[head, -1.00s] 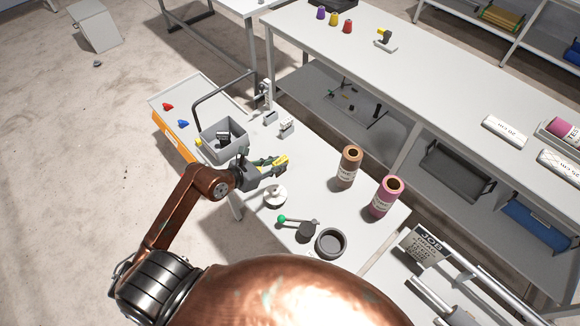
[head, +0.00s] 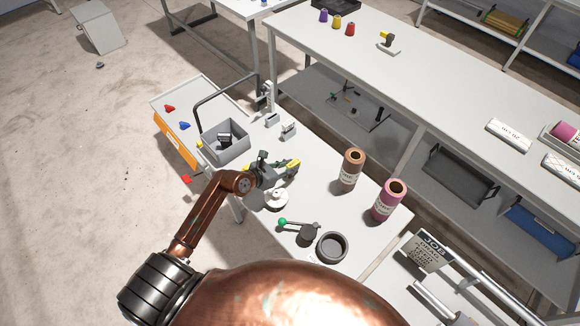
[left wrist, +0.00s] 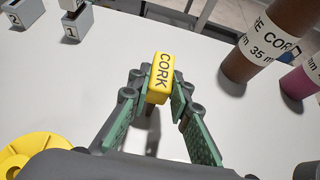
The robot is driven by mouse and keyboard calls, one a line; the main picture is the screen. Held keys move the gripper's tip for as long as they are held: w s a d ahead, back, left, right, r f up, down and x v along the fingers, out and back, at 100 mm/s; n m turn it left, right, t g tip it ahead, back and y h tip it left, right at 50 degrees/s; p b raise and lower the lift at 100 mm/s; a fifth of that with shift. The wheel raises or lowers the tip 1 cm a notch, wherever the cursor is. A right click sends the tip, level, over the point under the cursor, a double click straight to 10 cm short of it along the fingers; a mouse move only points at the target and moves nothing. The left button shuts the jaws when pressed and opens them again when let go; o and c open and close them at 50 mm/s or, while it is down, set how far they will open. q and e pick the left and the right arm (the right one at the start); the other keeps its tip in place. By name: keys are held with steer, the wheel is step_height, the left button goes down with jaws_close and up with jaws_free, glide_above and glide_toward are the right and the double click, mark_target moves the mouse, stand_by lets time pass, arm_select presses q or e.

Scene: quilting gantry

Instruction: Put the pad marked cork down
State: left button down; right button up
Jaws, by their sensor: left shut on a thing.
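The yellow pad marked CORK (left wrist: 160,78) is between the green-padded fingers of my left gripper (left wrist: 158,92) in the left wrist view. The gripper is shut on it, with the lettering facing the camera. In the head view my left gripper (head: 285,172) is over the white table (head: 315,205), and the yellow pad (head: 294,165) shows at its fingertips. A dark shadow lies on the table below the fingers; I cannot tell whether the pad touches the surface. My right gripper is not in view.
Small grey blocks, one marked 1 (left wrist: 76,24), stand beyond the gripper. A brown roll (head: 351,169) and a pink roll (head: 389,201) stand to the right. A white disc (head: 276,200), a dark round dish (head: 331,247) and a grey bin (head: 226,142) are nearby.

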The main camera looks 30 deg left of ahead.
arm_select(q)
steer(key=shift+f, duration=0.15)
steer(key=c, duration=1.8)
jaws_free()
steer(key=shift+o, duration=0.2)
steer(key=shift+s+r, duration=0.15)
steer(key=shift+r, duration=0.15)
steer(key=v, duration=1.1)
steer(key=shift+s+r, duration=0.2)
steer(key=shift+s, duration=0.1)
